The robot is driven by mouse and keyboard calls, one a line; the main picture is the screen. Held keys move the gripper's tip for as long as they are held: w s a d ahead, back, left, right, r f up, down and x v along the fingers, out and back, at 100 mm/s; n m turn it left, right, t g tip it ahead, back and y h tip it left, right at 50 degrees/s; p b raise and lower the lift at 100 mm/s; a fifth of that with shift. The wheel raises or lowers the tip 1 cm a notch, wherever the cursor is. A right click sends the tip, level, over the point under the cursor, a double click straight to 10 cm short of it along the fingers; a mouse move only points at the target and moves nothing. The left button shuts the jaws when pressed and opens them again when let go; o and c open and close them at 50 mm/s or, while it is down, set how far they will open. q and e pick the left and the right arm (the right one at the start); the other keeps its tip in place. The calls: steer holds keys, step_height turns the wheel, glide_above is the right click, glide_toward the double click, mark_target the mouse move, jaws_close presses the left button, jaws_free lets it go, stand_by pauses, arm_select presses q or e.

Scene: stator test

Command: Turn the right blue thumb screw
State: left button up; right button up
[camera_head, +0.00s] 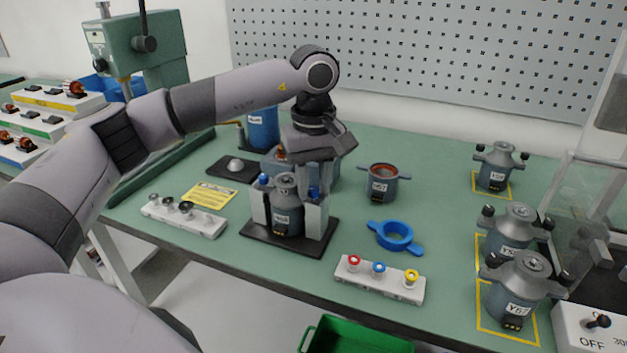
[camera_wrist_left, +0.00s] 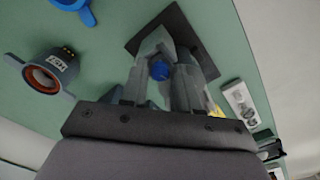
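The right blue thumb screw (camera_head: 314,192) is on the right side of a grey clamping fixture that holds a dark stator housing (camera_head: 287,217). The left blue thumb screw (camera_head: 264,180) is on the fixture's other side. My left gripper (camera_head: 314,182) points down over the right screw, its fingers apart on either side of the blue head. In the left wrist view, the screw's head (camera_wrist_left: 160,70) shows between the fingers (camera_wrist_left: 160,82). Contact between fingers and screw is hard to make out. My right gripper is not in view.
The fixture stands on a black base plate (camera_head: 258,237). A grey housing (camera_head: 381,184) and a blue ring tool (camera_head: 394,236) lie to the right. A white block with coloured plugs (camera_head: 345,274) is in front, and a white block with knobs (camera_head: 208,228) is at left.

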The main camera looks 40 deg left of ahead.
arm_select(q)
steer(key=shift+o, duration=0.6)
